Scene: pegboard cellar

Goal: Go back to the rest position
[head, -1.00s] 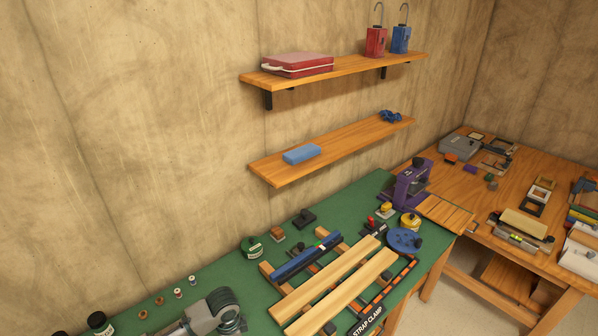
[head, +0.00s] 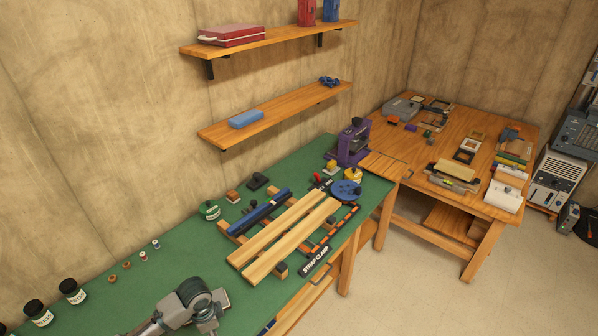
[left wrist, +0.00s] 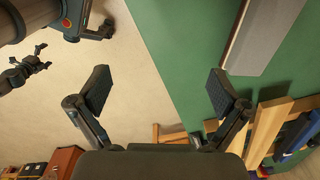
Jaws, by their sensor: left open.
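My left gripper (left wrist: 160,95) is open in the left wrist view, with its two dark fingers wide apart and nothing between them. It hangs over the front edge of the green-topped bench (head: 95,265), with pale floor under its left side. A grey part of my arm (head: 190,308) shows at the bottom of the head view, but its fingers do not show there. A dark clawed shape (left wrist: 22,70) at the left edge of the left wrist view may be my right gripper; its jaws are too small to read.
Pale boards (head: 285,235) and a strap clamp (head: 315,260) lie on the bench. A long grey-topped object (left wrist: 262,35) lies near the gripper. Jars (head: 72,290) stand at the back left. Two wall shelves (head: 275,112) hang above. A wooden table (head: 470,150) stands right; open floor (head: 400,290) lies in front.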

